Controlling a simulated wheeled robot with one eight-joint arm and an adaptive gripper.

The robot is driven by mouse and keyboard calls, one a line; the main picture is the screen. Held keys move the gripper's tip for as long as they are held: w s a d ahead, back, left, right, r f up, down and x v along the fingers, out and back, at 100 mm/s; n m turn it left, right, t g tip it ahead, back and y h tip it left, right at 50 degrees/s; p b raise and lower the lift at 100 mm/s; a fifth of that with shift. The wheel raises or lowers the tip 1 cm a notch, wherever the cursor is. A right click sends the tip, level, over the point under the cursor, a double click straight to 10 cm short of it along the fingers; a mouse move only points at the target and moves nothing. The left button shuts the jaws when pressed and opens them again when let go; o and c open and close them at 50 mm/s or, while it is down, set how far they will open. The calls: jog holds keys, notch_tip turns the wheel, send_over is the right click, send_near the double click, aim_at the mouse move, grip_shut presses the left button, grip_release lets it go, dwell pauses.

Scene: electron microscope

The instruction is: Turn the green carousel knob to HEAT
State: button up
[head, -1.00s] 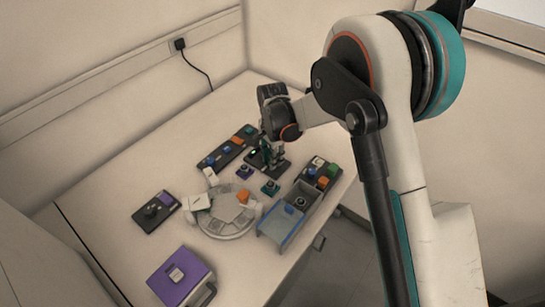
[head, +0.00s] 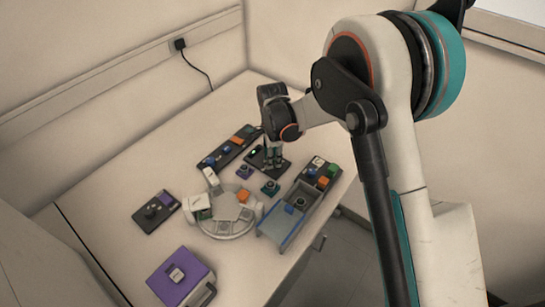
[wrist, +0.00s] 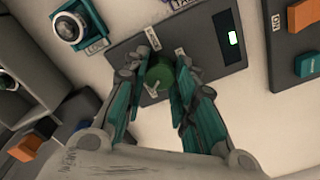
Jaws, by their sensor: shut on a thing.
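The green carousel knob (wrist: 160,73) sits on a dark panel (wrist: 207,62) in the wrist view, with small white labels around it that I cannot read surely. A lit green mark shows on the panel's black strip (wrist: 232,42). My gripper (wrist: 159,78) is shut on the knob, one teal-and-grey finger on each side. In the head view my gripper (head: 272,160) points down at the same panel (head: 283,168), and its fingers hide the knob. The round carousel (head: 230,229) stands on the table left of and nearer than the panel.
A panel with orange and blue parts (head: 229,147) lies left of my gripper. A grey tray (head: 271,232) and a panel with coloured blocks (head: 318,173) lie to the right. A purple box (head: 182,280) stands at the front. Two small knobbed blocks stand near the carousel.

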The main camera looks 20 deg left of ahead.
jog(key=o, duration=1.1)
jog(key=shift+r, duration=0.15)
notch_tip(320, 180, up, 12)
jog(key=shift+f, duration=0.15)
